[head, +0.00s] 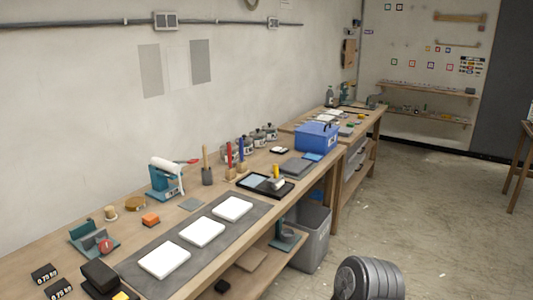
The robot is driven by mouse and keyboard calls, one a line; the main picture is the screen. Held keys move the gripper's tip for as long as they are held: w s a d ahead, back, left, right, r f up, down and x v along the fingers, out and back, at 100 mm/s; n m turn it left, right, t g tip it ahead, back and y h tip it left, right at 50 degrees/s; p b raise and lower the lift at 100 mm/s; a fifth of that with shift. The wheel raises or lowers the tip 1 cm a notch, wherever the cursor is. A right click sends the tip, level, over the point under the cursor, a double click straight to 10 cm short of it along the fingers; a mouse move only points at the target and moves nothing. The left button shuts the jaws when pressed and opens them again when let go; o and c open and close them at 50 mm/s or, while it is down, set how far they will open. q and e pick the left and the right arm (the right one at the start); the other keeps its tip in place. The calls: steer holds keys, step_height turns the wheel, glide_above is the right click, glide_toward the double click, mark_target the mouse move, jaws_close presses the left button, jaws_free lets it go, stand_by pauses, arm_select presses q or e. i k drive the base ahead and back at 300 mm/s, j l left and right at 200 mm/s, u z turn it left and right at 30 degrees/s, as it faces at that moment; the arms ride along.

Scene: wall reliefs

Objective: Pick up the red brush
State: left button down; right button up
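The red brush (229,153) stands upright on the long wooden workbench, toward its back edge. Its handle is red, and its lower end looks wooden. Neither of my grippers is in view.
A black tray (247,190) lies in front, and a blue box (316,138) stands to the right. Three white blocks lie on a grey mat (140,272). A grey bin (309,240) stands beside the workbench (225,262). Floor at right is mostly clear.

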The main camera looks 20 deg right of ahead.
mark_target(229, 144)
steer(key=i+l+z, duration=0.1)
steer(key=i+l, duration=0.4)
steer(key=l, duration=0.2)
steer(key=u, duration=1.95)
steer(key=z, duration=1.55)
steer(key=u, duration=0.4)
steer(key=l+u, duration=0.7)
steer(key=l, duration=0.15)
steer(key=k+l+u, duration=0.1)
steer(key=l+u, duration=0.2)
steer(key=l, duration=0.15)
